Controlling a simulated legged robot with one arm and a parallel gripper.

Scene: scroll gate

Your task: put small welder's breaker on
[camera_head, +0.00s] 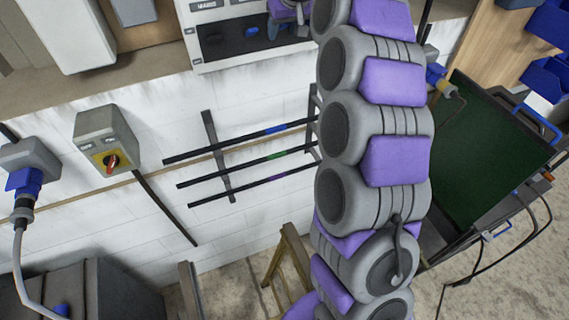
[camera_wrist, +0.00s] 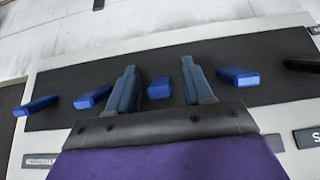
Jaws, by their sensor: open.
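A white breaker panel (camera_head: 258,57) with a dark strip (camera_head: 220,48) is at the top of the head view. The wrist view shows the dark strip (camera_wrist: 60,78) close up, with several blue switches in a row. One blue switch (camera_wrist: 160,88) lies between the fingers of my open gripper (camera_wrist: 158,76), with a gap on both sides. Other blue switches stand to its left (camera_wrist: 93,98) and right (camera_wrist: 238,77). A black switch (camera_wrist: 302,64) is at the right edge. A label starting with S (camera_wrist: 308,137) is partly cut off. Which switch is the small welder's, I cannot tell.
A grey box with a red rotary knob (camera_head: 112,160) and a blue plug (camera_head: 25,182) are on the wall at left. Rods (camera_head: 235,152) hang on a wall rack. A dark green panel (camera_head: 485,155) stands at right. My arm hides much of the middle.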

